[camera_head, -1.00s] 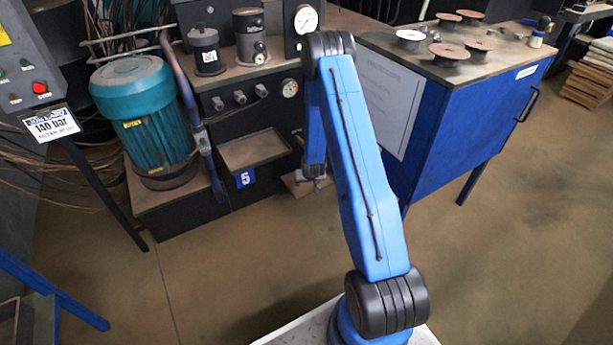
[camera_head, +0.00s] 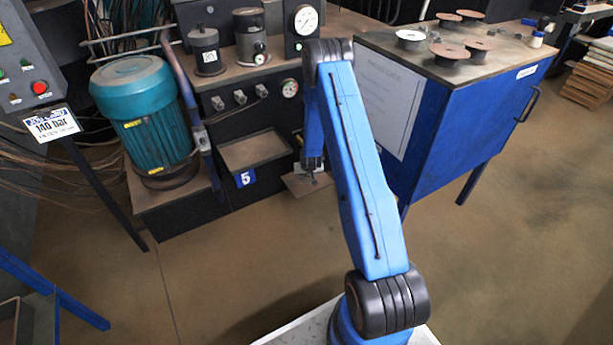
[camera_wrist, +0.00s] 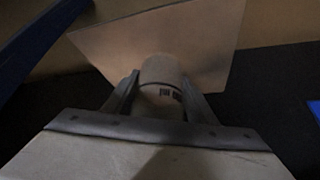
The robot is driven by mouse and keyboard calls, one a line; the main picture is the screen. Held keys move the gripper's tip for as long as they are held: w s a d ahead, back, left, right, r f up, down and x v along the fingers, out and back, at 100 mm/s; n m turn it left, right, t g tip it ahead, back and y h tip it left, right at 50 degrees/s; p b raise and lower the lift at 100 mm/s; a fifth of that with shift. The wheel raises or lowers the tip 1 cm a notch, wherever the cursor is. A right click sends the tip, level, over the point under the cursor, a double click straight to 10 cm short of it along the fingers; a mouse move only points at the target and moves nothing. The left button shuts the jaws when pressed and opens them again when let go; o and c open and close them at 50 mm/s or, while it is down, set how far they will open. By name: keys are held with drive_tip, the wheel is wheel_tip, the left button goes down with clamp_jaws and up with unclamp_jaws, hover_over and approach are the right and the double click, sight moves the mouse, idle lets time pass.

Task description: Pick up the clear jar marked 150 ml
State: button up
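A pale brownish cylinder (camera_wrist: 160,73) with a rounded top edge and a small dark printed mark stands out in the wrist view. It may be the jar, but the mark is too blurred to read. My gripper (camera_wrist: 162,88) has one finger on each side of it, very close to its sides. I cannot tell whether the fingers press on it. In the head view my gripper (camera_head: 311,176) is small, low beside the front of the dark bench, over a thin brown board (camera_head: 297,187). The board also shows beyond the cylinder in the wrist view (camera_wrist: 215,40).
A shallow tray (camera_head: 255,150) above a blue "5" label lies left of my gripper. A teal motor (camera_head: 145,115) stands further left. A blue cabinet (camera_head: 470,130) with several discs on top stands to the right. The floor (camera_head: 230,270) in front is clear.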

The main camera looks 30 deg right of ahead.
drive_tip(key=c, duration=0.7)
drive_tip(key=shift+a+r, duration=0.1)
drive_tip(key=shift+r, duration=0.05)
